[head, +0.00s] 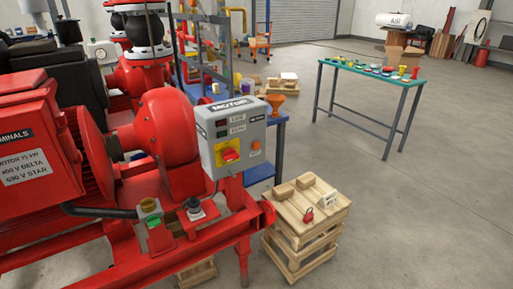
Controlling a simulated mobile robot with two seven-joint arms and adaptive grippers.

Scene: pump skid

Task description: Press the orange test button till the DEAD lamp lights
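The grey box headed MOTOR (210,136) stands on the red skid near the picture's middle. The orange test button (256,145) is on the right part of its front, and nothing covers it. Two small dark windows with labels, an upper one (222,122) and a lower one (222,134), sit at its upper left. The labels are too small to read surely, so I cannot tell which is DEAD; neither looks clearly lit. A red rotary handle (230,156) sits on a yellow plate below them. Neither of my grippers is in view.
A wooden crate (288,243) with wood blocks, a red padlock (308,214) and a white tag (329,199) stands in front right of the box. A green button station (154,222) is on the skid. A green-topped table (340,65) stands farther back. Floor on the right is clear.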

